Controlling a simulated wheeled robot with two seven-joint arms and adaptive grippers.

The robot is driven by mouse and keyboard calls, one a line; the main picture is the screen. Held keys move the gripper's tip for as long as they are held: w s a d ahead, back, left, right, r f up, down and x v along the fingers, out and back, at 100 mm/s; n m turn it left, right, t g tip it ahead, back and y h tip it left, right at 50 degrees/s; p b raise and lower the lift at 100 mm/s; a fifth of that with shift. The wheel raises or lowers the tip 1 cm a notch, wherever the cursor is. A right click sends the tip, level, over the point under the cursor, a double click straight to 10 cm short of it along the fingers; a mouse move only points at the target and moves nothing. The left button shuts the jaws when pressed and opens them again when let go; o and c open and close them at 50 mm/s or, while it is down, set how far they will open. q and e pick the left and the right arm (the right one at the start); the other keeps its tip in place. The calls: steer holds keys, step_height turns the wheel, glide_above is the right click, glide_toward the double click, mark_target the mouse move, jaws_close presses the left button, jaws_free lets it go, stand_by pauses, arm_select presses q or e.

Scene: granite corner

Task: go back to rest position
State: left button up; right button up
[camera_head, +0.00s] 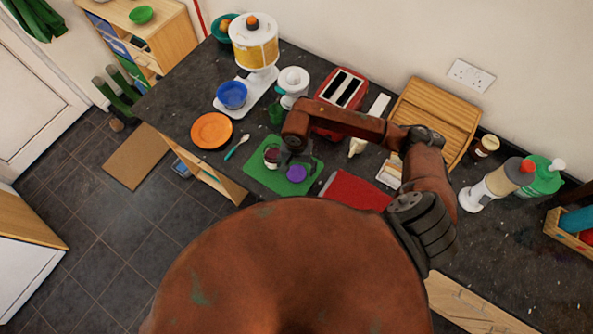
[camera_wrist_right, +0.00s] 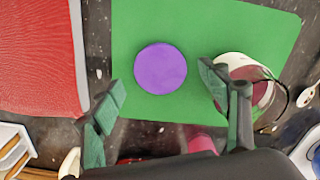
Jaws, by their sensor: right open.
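My right gripper (camera_head: 291,160) is over the green mat (camera_head: 262,178) on the dark counter. In the right wrist view its two green-padded fingers (camera_wrist_right: 162,85) are spread apart with nothing between the pads. A purple round lid (camera_head: 296,173) lies flat on the mat, and it also shows in the wrist view (camera_wrist_right: 160,68) ahead of the fingertips. A white and dark red jar or mug (camera_head: 271,157) stands on the mat beside the lid. It is partly hidden behind a finger in the wrist view (camera_wrist_right: 250,80). My left gripper is not in view.
A red toaster (camera_head: 340,98) stands behind my right forearm. A red cloth or book (camera_head: 356,190) lies right of the mat. An orange plate (camera_head: 211,130) and a teal-handled spoon (camera_head: 237,147) lie to the left. Bottles (camera_head: 497,182) stand at the right.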

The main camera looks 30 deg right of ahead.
step_height(320, 180, up, 10)
steer(key=b, duration=0.2)
steer(key=shift+f, duration=0.25)
